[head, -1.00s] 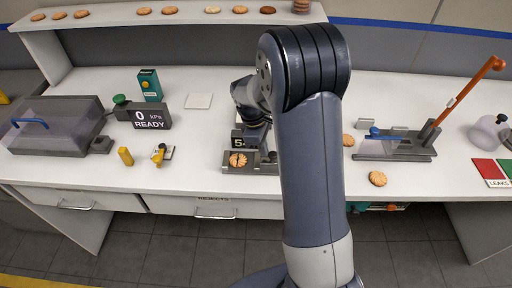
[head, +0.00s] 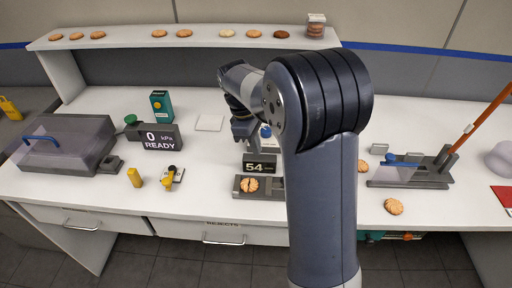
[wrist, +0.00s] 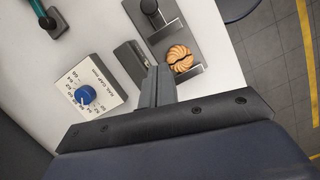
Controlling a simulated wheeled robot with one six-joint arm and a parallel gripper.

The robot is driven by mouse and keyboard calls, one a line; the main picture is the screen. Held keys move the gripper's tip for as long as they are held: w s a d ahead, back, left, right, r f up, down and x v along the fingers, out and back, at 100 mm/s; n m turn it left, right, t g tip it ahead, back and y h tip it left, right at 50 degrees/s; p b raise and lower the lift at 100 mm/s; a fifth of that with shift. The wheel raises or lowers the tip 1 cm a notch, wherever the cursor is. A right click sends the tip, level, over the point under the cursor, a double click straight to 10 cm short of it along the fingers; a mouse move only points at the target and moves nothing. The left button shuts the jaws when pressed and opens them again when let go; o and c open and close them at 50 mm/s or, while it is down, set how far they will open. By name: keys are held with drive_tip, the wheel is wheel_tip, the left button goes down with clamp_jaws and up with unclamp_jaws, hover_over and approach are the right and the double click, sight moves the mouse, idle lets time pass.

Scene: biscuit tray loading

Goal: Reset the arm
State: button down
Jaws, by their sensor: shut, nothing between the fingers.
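My gripper (wrist: 159,86) shows in the wrist view with its two fingers together and nothing between them. In the head view my gripper (head: 243,136) hangs above the bench behind the small display reading 54 (head: 261,168), partly hidden by my arm. A biscuit (head: 249,185) lies on the grey gauge fixture (head: 237,192) in front of that display. The same biscuit (wrist: 180,58) shows in the wrist view, beyond the fingertips and apart from them.
A dial box with a blue knob (wrist: 86,95) stands near the gripper. A READY display (head: 161,137), clear-lidded box (head: 62,148) and yellow pieces stand left. A lever fixture (head: 410,175) and loose biscuits (head: 393,206) are right. A shelf (head: 200,42) with several biscuits runs behind.

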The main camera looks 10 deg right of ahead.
drive_tip(key=shift+a+r, duration=0.1)
idle(0.3)
drive_tip(key=p, duration=0.1)
hover_over(276, 183)
drive_tip(key=w+a, duration=0.2)
drive_tip(key=a, duration=0.2)
drive_tip(key=x, duration=0.3)
drive_tip(key=w+a+x, duration=0.1)
drive_tip(key=x, duration=0.5)
drive_tip(key=shift+w+a, duration=0.15)
drive_tip(key=shift+a, duration=0.05)
drive_tip(key=shift+s+d+f, duration=0.25)
drive_tip(key=shift+s+d, duration=0.15)
drive_tip(key=shift+d, duration=0.15)
drive_tip(key=shift+s+d+f, duration=0.3)
drive_tip(key=shift+s+d, duration=0.05)
drive_tip(key=shift+d, duration=0.15)
drive_tip(key=shift+s+d, duration=0.1)
drive_tip(key=shift+d, duration=0.1)
